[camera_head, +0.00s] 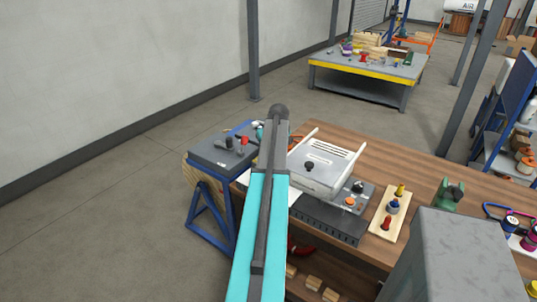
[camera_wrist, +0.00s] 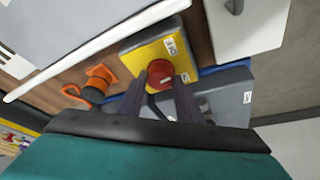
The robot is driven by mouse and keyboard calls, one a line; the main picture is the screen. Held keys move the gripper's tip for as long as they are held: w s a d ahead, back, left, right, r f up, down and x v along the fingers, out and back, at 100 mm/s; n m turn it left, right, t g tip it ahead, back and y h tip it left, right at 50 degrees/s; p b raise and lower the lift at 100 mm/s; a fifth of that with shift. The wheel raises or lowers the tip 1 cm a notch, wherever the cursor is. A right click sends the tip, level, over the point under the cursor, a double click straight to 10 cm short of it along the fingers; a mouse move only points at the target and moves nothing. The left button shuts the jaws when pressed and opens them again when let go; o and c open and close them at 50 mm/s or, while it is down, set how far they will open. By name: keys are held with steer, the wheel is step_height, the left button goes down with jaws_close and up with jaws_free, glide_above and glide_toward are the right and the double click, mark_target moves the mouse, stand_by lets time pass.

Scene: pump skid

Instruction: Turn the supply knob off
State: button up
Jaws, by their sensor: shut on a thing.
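In the wrist view, a round red knob (camera_wrist: 160,72) sits on a yellow plate (camera_wrist: 140,58) on top of a grey box. A small white label with dark letters is on the plate, and the lettering is too small to read surely. My gripper (camera_wrist: 160,82) has its two dark fingers at either side of the red knob and is shut on it. The fingertips partly hide the near side of the knob. In the head view my own arm covers my gripper, and I cannot make out the red knob there.
An orange-and-black tool (camera_wrist: 97,85) lies left of the yellow plate. A grey box (camera_wrist: 228,100) with a blue edge is close on the right. In the head view, a wooden bench (camera_head: 425,185) carries a pale lidded case (camera_head: 325,165). Open floor (camera_head: 120,215) lies left.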

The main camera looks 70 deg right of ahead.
steer(key=n, duration=0.1)
steer(key=n+b, duration=0.1)
steer(key=n, duration=0.1)
steer(key=n+t+y, duration=0.1)
steer(key=shift+s+d+n, duration=0.15)
steer(key=shift+d+n, duration=0.15)
steer(key=shift+n+y+b, duration=0.5)
steer(key=shift+n, duration=0.5)
steer(key=o, duration=1)
steer(key=shift+a, duration=0.1)
steer(key=shift+o, duration=0.2)
steer(key=shift+r, duration=0.1)
steer(key=b+v, duration=0.2)
steer(key=v, duration=1.1)
steer(key=shift+s+r, duration=0.25)
steer(key=shift+s, duration=0.1)
